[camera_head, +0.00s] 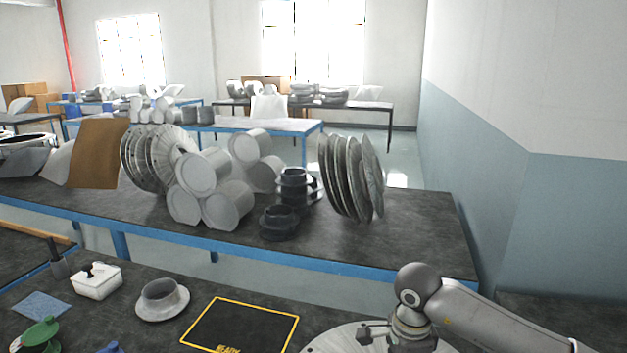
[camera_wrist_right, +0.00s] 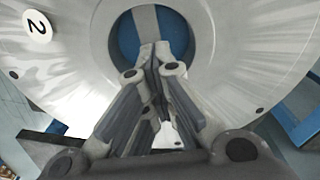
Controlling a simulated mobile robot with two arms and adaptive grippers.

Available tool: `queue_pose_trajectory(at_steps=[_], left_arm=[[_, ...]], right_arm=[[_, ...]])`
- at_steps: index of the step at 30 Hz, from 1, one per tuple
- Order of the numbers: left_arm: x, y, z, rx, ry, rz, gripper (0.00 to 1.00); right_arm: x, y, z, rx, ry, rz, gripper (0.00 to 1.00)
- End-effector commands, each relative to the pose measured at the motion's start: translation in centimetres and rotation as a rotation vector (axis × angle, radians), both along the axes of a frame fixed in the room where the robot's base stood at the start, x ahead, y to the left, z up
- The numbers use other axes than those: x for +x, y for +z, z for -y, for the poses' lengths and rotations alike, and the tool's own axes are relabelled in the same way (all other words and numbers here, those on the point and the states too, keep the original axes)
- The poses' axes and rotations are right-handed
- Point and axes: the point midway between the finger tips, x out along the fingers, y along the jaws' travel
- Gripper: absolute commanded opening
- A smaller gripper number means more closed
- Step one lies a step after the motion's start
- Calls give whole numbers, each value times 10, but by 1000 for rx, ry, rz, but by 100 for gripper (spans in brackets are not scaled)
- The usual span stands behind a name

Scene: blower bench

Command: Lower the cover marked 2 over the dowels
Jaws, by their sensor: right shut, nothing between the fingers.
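The cover marked 2 (camera_wrist_right: 75,75) is a large pale grey metal disc with a round central opening. Its white round label "2" (camera_wrist_right: 37,25) is at the upper left in the right wrist view. Blue shows through the opening, crossed by a grey strip. Small dark spots sit near the rim; I cannot tell whether they are holes or dowel ends. In the head view a pale disc (camera_head: 327,342) is cut off at the bottom edge. My right gripper (camera_wrist_right: 158,50) is shut and empty, its fingertips in front of the opening. My left gripper is not in view.
On the near bench are a black mat with a yellow border (camera_head: 240,328), a flanged grey collar (camera_head: 162,299), a white box (camera_head: 96,281) and a blue cloth (camera_head: 42,306). A blue-edged table behind (camera_head: 420,245) carries discs and cylinders. A wall stands at right.

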Motion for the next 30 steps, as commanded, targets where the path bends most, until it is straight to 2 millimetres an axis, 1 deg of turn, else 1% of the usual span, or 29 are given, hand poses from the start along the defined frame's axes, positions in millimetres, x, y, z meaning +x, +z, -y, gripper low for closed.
queue_pose_trajectory(at_steps=[21,30], left_arm=[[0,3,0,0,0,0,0],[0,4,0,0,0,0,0]], right_arm=[[0,11,0,0,0,-1,0],[0,12,0,0,0,-1,0]])
